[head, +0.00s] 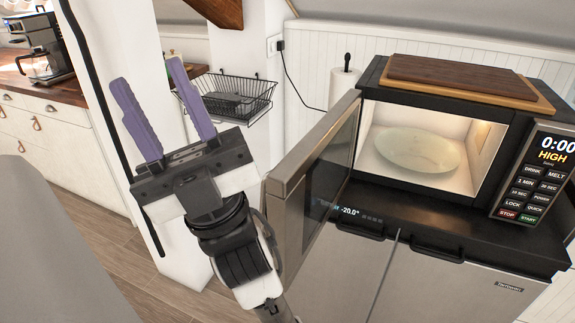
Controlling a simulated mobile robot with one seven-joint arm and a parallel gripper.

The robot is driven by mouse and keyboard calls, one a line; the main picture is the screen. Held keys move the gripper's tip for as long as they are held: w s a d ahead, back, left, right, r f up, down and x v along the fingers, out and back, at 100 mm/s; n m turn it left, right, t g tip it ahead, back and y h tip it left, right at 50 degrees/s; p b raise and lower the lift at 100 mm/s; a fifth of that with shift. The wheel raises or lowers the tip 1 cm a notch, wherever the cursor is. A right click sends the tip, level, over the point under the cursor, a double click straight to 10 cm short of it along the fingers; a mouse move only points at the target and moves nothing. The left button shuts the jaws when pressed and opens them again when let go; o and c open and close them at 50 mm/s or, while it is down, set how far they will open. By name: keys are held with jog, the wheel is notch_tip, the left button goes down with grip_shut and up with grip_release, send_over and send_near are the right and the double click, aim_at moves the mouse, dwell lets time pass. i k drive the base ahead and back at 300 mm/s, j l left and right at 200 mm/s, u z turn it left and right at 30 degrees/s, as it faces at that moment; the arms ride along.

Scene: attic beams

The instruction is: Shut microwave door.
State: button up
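The microwave (505,125) stands on top of a steel fridge, at the right of the head view. Its door (318,178) is wide open, swung out toward me and hinged at the left of the lit cavity. A pale round plate (415,149) lies inside. My gripper (152,86) is left of the door, with its two purple fingers spread apart and pointing up. Nothing is between the fingers. The gripper looks apart from the door, on its outer side, though the exact depth gap is hard to tell.
Wooden boards (470,82) lie on the microwave. A paper towel roll (343,88) stands behind the door. A black wire basket (228,96) hangs on the white post behind my gripper. A counter with a coffee machine (38,45) is at the far left. Open floor (125,285) shows at lower left.

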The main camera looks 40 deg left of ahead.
aim_at(285, 193)
jog(key=j, duration=0.8)
jog(key=i+j, duration=0.15)
jog(key=j, duration=0.6)
